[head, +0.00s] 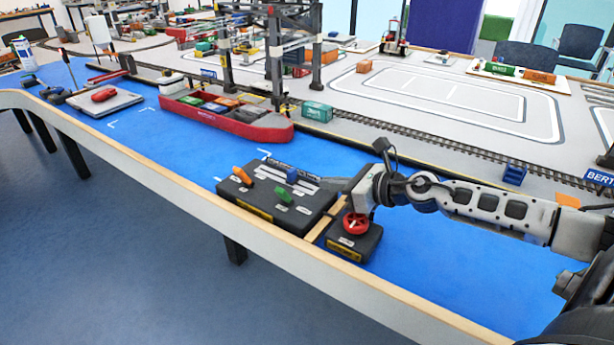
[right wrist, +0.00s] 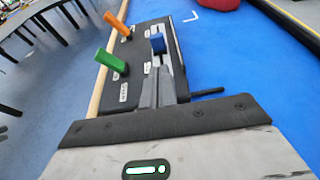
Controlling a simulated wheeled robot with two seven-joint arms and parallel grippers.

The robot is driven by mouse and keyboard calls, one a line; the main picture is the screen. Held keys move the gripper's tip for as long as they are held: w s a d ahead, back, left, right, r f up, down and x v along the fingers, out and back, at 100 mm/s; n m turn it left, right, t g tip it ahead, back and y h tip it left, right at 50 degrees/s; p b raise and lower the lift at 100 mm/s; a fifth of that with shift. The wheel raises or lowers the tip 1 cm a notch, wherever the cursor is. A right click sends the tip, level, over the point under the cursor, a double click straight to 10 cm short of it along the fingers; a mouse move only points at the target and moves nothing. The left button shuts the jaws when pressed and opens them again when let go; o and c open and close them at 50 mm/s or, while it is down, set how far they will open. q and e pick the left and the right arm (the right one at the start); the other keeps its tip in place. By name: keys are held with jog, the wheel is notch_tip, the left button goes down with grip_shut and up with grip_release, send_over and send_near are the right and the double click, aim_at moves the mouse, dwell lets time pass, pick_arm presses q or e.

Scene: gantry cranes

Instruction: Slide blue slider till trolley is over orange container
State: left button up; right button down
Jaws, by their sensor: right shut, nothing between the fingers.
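The blue slider (head: 292,175) stands on the black control box (head: 262,212) with an orange lever (head: 243,177) and a green lever (head: 284,197). My right gripper (head: 328,184) is shut and empty, low over the right part of the box. Its fingertips point at the blue slider; I cannot tell if they touch it. The right wrist view shows the blue slider (right wrist: 158,43) just beyond the fingertips (right wrist: 160,72). The gantry crane (head: 275,60) straddles the red ship (head: 235,122), which carries an orange container (head: 225,101). The trolley is too small to make out. My left gripper is out of view.
A wooden edge (head: 180,183) borders the blue table. Blue surface left of the box is clear.

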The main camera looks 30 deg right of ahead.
aim_at(295, 175)
jog(key=shift+r+p+x, duration=0.2)
jog(key=shift+p+x, duration=0.15)
jog(key=shift+x, duration=0.75)
jog(key=shift+r+p+x, duration=0.15)
jog(key=shift+p+x, duration=0.2)
jog(key=shift+x, duration=0.7)
jog(key=shift+r+p+x, duration=0.2)
jog(key=shift+p+x, duration=0.15)
jog(key=shift+x, duration=0.75)
jog(key=shift+w+a, duration=0.1)
